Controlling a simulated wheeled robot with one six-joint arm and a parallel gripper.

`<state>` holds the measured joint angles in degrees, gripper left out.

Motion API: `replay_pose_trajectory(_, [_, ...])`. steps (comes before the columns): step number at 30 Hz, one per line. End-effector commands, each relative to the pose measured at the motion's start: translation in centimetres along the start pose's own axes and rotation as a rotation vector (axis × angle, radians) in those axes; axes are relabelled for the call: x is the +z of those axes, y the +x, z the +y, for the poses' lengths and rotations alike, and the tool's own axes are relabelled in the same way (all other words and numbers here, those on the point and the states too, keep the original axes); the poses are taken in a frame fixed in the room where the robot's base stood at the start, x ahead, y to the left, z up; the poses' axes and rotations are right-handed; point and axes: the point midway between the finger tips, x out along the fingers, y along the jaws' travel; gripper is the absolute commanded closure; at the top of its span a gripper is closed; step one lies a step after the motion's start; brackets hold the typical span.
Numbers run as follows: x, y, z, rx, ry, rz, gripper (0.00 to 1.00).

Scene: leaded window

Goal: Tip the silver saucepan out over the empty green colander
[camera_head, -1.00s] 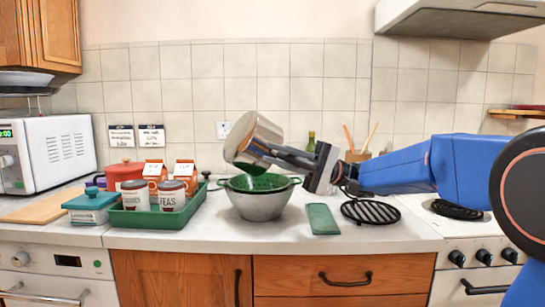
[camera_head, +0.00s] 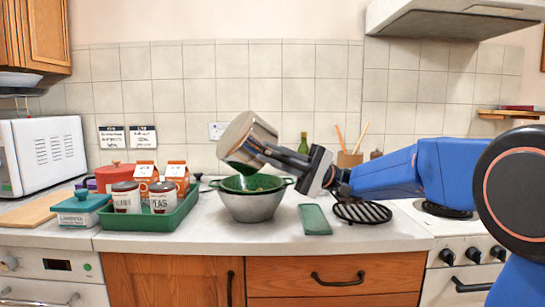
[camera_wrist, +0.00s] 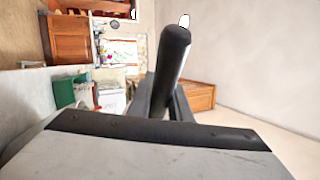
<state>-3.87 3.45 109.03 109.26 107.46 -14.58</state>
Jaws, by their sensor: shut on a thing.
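The silver saucepan (camera_head: 250,133) is tipped steeply, its mouth facing down and left, above the green colander (camera_head: 281,182). Dark green shows inside its mouth. The colander sits upright in a grey bowl (camera_head: 251,207) on the counter; small yellowish-brown specks show inside it, too small to identify. My gripper (camera_head: 283,156) is shut on the saucepan's dark handle, to the right of the pan and above the colander's right side. In the wrist view, the black handle (camera_wrist: 172,65) stands between my gripper's fingers (camera_wrist: 170,100); the pan's body cannot be made out there.
A green tray (camera_head: 170,222) with jars and orange cartons stands left of the bowl. A green flat block (camera_head: 314,219) and a black trivet (camera_head: 362,213) lie to its right. A bottle (camera_head: 303,143) stands behind. The counter's front strip is clear.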

Motion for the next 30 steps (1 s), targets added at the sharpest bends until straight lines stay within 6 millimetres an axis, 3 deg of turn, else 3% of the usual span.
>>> replay_pose_trajectory(30, [0.2, 1.5, -3.5, -0.001, -0.002, 0.0, 1.0])
